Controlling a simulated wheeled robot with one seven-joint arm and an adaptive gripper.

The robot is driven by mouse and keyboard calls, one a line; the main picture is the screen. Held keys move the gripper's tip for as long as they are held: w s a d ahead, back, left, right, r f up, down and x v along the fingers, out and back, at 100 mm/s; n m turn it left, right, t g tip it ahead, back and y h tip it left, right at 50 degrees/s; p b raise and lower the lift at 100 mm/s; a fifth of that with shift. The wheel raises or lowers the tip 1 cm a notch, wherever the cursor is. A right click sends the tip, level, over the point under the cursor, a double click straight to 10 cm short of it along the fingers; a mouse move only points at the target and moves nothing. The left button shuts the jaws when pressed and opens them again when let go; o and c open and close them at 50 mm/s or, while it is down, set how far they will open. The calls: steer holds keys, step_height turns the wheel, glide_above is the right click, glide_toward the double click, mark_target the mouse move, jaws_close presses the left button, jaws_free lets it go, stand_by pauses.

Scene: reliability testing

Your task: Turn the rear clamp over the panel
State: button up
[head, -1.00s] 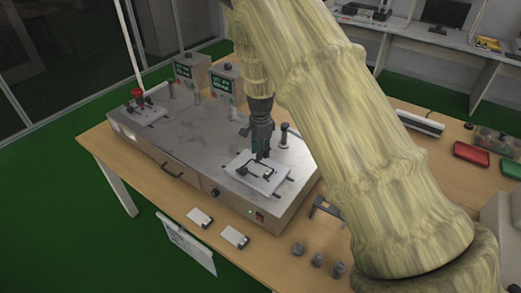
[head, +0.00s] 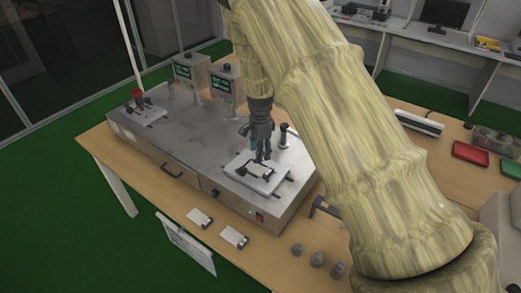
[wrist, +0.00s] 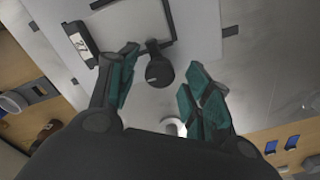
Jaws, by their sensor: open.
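A white fixture plate (head: 245,180) sits on the right part of the metal test bench, with a pale panel (head: 262,170) in a dark frame on it. In the wrist view the panel (wrist: 195,25) is at the top. A black clamp (wrist: 160,72) with a round knob and short arm stands at the panel's near edge. I cannot tell whether its arm reaches over the panel. My gripper (head: 261,158) is low over the rear side of the plate. In the wrist view its teal fingertips (wrist: 158,85) are open, apart on either side of the clamp. Another black block (wrist: 80,44) is at the panel's left.
A black-knobbed post (head: 284,133) stands just right of my gripper. Two display boxes (head: 224,84) stand at the bench's rear. A second fixture with a red part (head: 137,94) is at the left. Small white modules (head: 199,218) and grey cylinders (head: 316,259) lie in front.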

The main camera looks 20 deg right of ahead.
step_height(320, 180, up, 12)
stand_by(0.6)
stand_by(0.4)
